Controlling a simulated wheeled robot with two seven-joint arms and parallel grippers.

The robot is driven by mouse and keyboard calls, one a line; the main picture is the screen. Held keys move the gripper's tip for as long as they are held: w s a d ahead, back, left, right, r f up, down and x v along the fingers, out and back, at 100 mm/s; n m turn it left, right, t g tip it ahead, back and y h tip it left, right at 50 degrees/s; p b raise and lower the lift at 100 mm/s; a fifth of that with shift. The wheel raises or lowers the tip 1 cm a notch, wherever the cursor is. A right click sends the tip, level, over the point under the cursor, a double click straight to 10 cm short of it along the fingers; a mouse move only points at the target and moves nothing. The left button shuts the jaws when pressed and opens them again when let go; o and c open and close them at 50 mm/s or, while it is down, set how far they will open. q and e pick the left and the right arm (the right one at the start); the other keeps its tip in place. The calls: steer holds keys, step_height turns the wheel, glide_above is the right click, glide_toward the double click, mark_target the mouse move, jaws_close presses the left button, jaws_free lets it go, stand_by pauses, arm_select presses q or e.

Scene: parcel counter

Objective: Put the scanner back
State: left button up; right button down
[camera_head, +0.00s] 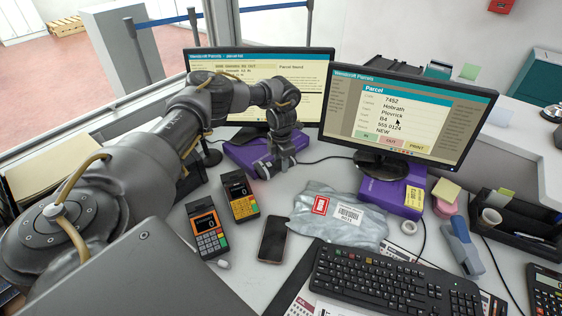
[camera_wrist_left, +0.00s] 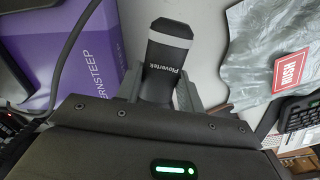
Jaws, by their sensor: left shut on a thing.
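My left gripper (camera_head: 274,163) is in front of the left monitor, low over the counter. In the left wrist view, the left gripper (camera_wrist_left: 160,88) is shut on the scanner (camera_wrist_left: 168,58), a dark device with a light band and the word Plovertek. The fingers are on either side of its body. In the head view the scanner is largely hidden by the gripper and hard to make out. A small black stand with a round base (camera_head: 208,158) is left of the gripper, partly behind my arm; I cannot tell if it is the scanner's holder. My right gripper is not in view.
A purple box (camera_head: 240,155) is under the left monitor (camera_head: 300,85), close to the gripper. A grey parcel bag (camera_head: 325,222), a phone (camera_head: 272,240) and two card terminals (camera_head: 206,232) lie in front. A keyboard (camera_head: 390,283) is at the front right.

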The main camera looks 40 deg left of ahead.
arm_select(q)
steer(key=o, duration=1.1)
steer(key=shift+f, duration=0.1)
steer(key=shift+r, duration=0.2)
step_height(320, 180, up, 13)
